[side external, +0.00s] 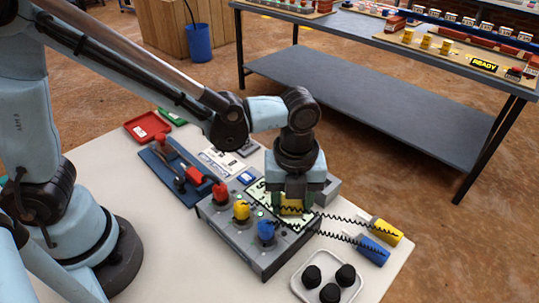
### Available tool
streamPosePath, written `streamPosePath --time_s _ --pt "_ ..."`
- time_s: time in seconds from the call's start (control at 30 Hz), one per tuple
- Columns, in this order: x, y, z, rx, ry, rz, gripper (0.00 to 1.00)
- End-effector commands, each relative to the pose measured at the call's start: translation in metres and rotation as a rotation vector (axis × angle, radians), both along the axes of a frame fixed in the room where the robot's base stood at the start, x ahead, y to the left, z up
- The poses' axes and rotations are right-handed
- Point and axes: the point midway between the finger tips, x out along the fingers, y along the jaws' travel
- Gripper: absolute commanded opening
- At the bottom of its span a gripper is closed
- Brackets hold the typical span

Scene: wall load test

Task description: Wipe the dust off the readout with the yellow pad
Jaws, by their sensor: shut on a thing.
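My gripper (291,203) points down over the grey console (262,262) and is shut on the yellow pad (291,208). The pad shows as a small yellow patch between the fingers, low over the console's top. The readout (257,189) is a pale green panel with dark marks on the console. Part of it shows left of my gripper, and the gripper and pad hide some of the rest. I cannot tell whether the pad touches the readout. Dust is too small to make out here.
Red (220,193), yellow (241,209) and blue (265,230) plugs stand along the console's front. Coiled black cords run right to yellow (386,231) and blue (372,250) blocks. A white tray (300,288) holds three black knobs. A blue lever board (163,174) lies left.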

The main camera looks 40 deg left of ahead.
Motion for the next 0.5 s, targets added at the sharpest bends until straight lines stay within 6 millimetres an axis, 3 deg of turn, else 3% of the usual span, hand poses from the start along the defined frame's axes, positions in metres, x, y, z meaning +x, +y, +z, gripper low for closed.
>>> streamPosePath --time_s 0.33,0.5 --pt "0.0 -0.033 -0.001 -0.001 0.001 -0.003 0.2" --pt "-0.001 -0.03 0.025 -0.001 0.001 0.0 0.2"
